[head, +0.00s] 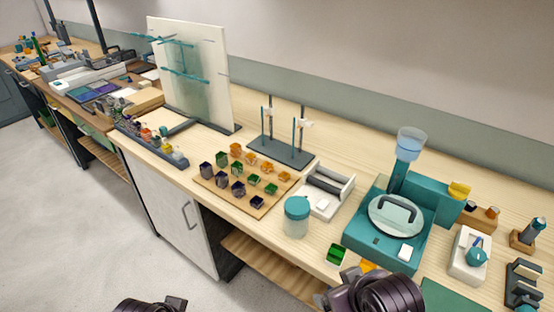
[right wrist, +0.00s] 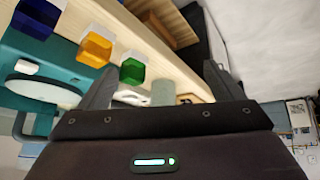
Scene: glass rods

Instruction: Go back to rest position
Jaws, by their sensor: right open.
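My right gripper (right wrist: 157,68) shows in the right wrist view with its two dark fingers spread wide apart and nothing held between them. Beyond the fingers lie the bench edge and a grey-green cylinder (right wrist: 164,93). In the head view, only dark rounded parts of my arms show at the bottom edge, and no fingertips are visible there. My left gripper's fingers are not seen. A dark stand with upright thin rods (head: 283,150) is on the bench, apart from my arms.
A green box (head: 336,256) sits near the bench's front edge, close to my right arm. A teal machine (head: 365,250), a teal-lidded jar (head: 296,217) and a wooden board (head: 258,207) with several coloured boxes stand behind. The floor (head: 80,245) at left is clear.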

